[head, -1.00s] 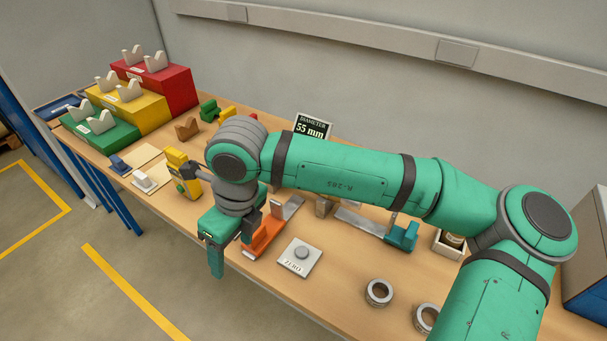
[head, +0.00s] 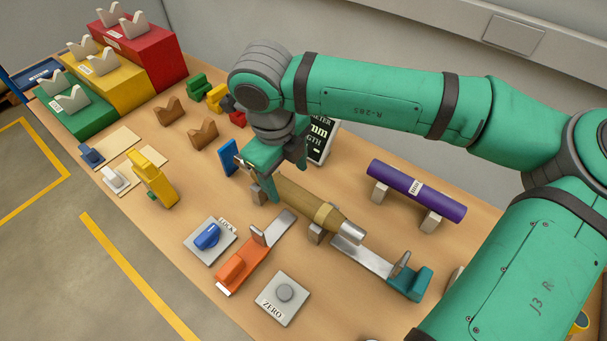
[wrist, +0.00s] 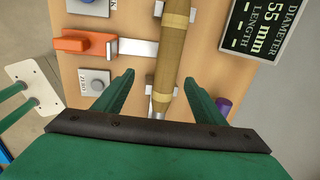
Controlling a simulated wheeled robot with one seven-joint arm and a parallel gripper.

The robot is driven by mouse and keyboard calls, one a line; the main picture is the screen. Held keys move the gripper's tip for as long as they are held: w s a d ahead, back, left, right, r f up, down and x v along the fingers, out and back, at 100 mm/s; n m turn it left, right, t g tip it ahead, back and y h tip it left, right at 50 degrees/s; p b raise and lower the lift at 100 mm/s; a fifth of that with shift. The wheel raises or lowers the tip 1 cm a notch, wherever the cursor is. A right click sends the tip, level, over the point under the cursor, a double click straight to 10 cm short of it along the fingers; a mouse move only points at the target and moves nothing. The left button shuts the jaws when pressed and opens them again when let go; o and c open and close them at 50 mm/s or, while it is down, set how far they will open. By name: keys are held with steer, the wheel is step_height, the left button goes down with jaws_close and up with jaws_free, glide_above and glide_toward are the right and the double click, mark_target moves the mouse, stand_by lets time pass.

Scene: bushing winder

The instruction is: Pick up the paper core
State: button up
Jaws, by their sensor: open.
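The paper core (head: 308,200) is a brown tapered roll with tan bands and a silver shaft end. It lies level across small grey supports on the table. In the wrist view the core (wrist: 171,50) runs down the middle between my fingers. My gripper (head: 288,180) is open and empty, pointing down at the core's left part in the head view. In the wrist view my gripper (wrist: 159,90) has one finger on each side of the core's line. Whether the fingertips are above the core or beside it, I cannot tell.
A purple roll (head: 415,191) lies behind to the right on its own supports. The display (head: 322,138) stands close behind my gripper. An orange stop (head: 238,268), a teal stop (head: 410,283), a blue LOCK knob (head: 207,237) and a ZERO button (head: 285,292) are around the core.

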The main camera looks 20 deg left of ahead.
glide_above(296, 192)
steer(key=s, duration=0.1)
steer(key=f, duration=0.4)
steer(key=shift+s+a+f, duration=0.2)
steer(key=shift+f, duration=0.1)
steer(key=shift+w+d+f, duration=0.1)
steer(key=shift+w+f, duration=0.15)
steer(key=shift+f, duration=0.75)
steer(key=shift+w+d+f, duration=0.1)
steer(key=shift+w+f, duration=0.1)
steer(key=shift+f, duration=0.8)
steer(key=shift+w+f, duration=0.25)
steer(key=shift+f, duration=0.75)
jaws_close()
